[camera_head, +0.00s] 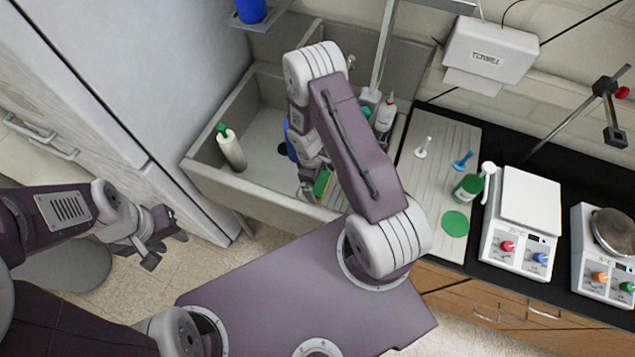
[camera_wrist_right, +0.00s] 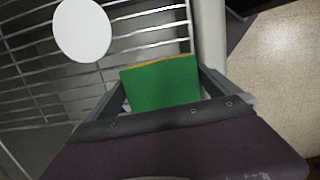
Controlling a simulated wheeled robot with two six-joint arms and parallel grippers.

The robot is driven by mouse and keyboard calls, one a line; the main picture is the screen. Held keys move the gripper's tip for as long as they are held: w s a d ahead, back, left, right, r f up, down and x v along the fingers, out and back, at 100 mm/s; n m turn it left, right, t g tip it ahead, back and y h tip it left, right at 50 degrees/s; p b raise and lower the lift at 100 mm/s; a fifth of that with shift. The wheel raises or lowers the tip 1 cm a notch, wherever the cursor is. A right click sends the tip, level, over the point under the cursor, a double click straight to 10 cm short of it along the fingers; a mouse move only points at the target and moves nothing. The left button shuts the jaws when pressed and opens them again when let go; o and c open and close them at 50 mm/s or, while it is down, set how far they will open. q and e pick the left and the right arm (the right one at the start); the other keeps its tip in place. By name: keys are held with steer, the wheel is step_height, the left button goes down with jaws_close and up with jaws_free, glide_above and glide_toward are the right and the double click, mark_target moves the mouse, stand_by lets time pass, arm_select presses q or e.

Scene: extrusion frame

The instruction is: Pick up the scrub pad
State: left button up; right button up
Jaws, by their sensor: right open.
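The scrub pad, green with a thin yellow layer, shows in the head view (camera_head: 322,185) at the sink's front wall. In the right wrist view the pad (camera_wrist_right: 162,86) is large, between the two fingers. My right gripper (camera_head: 315,186) is open, its fingers on either side of the pad; contact cannot be made out. It also shows in the right wrist view (camera_wrist_right: 165,92). The pad's lower part is hidden behind the gripper body there. My left gripper (camera_head: 163,240) is open and empty, out over the floor left of the sink.
The sink (camera_head: 215,183) holds a bottle with a green cap (camera_head: 231,150) at left. A wire rack (camera_wrist_right: 35,85) and a white disc (camera_wrist_right: 83,30) show in the right wrist view. The drainboard (camera_head: 425,180) at right carries brushes and a green bottle (camera_head: 467,187).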

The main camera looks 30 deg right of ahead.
steer(key=shift+a, duration=0.15)
steer(key=c, duration=1.1)
steer(key=shift+o, duration=0.2)
steer(key=shift+r, duration=0.1)
